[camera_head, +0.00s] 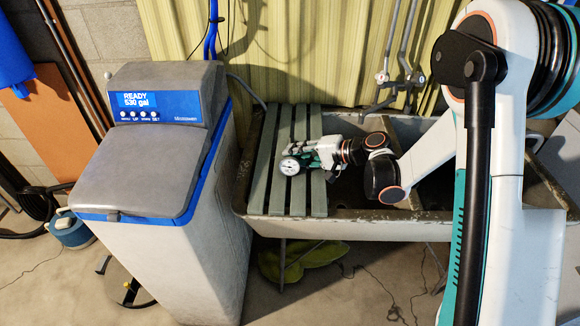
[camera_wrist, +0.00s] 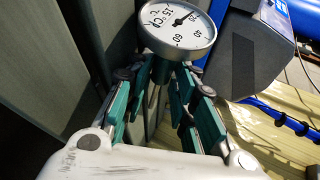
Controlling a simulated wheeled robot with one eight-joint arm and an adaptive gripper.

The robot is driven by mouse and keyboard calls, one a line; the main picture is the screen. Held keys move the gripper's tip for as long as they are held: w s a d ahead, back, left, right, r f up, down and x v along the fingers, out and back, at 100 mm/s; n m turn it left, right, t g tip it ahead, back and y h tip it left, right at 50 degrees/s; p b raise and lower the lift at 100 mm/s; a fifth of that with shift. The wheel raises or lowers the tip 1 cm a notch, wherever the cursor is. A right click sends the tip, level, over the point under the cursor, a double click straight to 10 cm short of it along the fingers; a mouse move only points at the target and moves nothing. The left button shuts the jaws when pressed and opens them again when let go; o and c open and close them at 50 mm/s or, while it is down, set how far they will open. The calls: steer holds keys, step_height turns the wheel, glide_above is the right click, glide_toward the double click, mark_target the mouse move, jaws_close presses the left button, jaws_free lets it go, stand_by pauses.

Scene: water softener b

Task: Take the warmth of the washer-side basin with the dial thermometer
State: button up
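The dial thermometer (camera_head: 290,166) has a round white face in a metal rim. In the wrist view its dial (camera_wrist: 177,26) stands just beyond my fingertips, with the stem running back between the green finger pads. My gripper (camera_head: 309,158) is shut on it, above the slatted left part of the sink; the fingers also show in the wrist view (camera_wrist: 165,84). The double sink (camera_head: 345,229) is stained, with grey-green slats (camera_head: 283,130) across its left basin. My arm partly hides the open right part. I cannot see any water surface clearly.
A water softener (camera_head: 150,190) with a lit display reading "READY 530 gal" stands left of the sink. Taps (camera_head: 383,78) and pipes rise behind it, before a yellow corrugated panel (camera_head: 300,40). A green cloth-like heap (camera_head: 298,258) lies under the sink.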

steer(key=shift+w+a+f, duration=0.15)
steer(key=shift+a+f, duration=0.05)
steer(key=shift+a, duration=0.05)
steer(key=shift+r, duration=0.1)
jaws_close()
